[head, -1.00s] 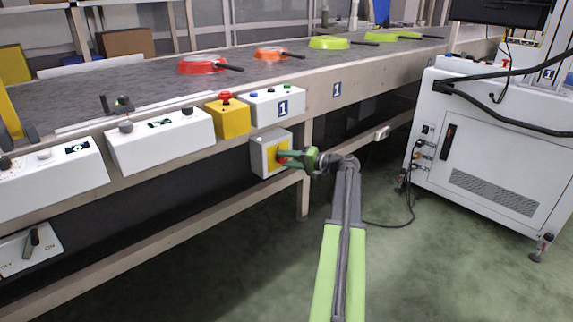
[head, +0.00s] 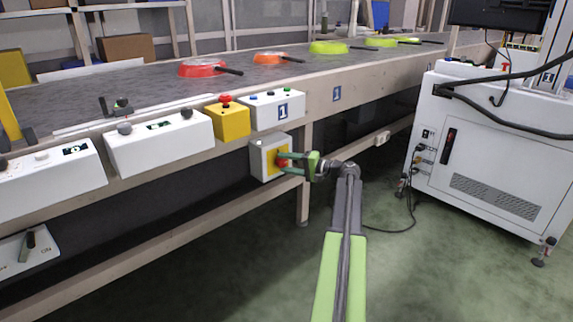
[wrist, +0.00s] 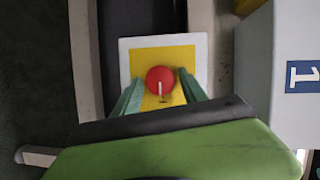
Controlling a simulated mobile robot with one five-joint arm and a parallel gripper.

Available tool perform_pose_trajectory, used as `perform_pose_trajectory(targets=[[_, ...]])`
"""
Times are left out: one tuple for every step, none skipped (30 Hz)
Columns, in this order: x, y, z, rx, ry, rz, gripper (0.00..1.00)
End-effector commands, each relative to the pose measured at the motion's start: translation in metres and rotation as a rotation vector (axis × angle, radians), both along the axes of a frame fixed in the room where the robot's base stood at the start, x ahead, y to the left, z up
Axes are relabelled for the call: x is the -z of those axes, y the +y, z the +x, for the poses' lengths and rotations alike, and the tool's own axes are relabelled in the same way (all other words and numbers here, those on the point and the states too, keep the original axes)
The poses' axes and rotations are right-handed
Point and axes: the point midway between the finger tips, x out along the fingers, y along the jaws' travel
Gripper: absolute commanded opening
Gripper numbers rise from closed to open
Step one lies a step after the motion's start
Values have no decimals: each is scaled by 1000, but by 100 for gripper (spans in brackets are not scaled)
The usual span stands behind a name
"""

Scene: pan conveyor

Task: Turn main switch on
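The main switch, a grey box with a yellow plate (head: 271,161) and a round red knob (wrist: 159,75), hangs under the conveyor edge. In the wrist view a white line on the knob points straight down the picture. My gripper (head: 284,163) is at the front of the switch. Its two green fingers are apart, one on each side of the knob. In the wrist view (wrist: 160,94) a narrow gap shows between the knob and each finger; whether they touch is hard to tell.
White control boxes (head: 160,143) and a yellow box with a red button (head: 230,121) line the conveyor edge just above. A table leg (head: 303,195) stands right of the switch. A white cabinet (head: 480,150) stands right; green floor between is free.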

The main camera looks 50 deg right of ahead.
Motion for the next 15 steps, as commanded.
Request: perform_pose_trajectory(targets=[[0,0,0,0,0,0,58],[0,0,0,0,-1,0,61],[0,0,0,0,-1,0,61],[0,0,0,0,-1,0,61],[0,0,0,0,-1,0,61],[0,0,0,0,-1,0,61],[0,0,0,0,-1,0,61],[0,0,0,0,-1,0,61],[0,0,0,0,-1,0,61],[-1,0,0,0,-2,1,61],[-1,0,-1,1,-2,1,61],[-1,-1,-3,1,-2,1,61],[-1,-2,-6,2,-1,0,61],[-2,-3,-10,2,-1,0,61],[-3,-5,-16,3,-1,0,61]])
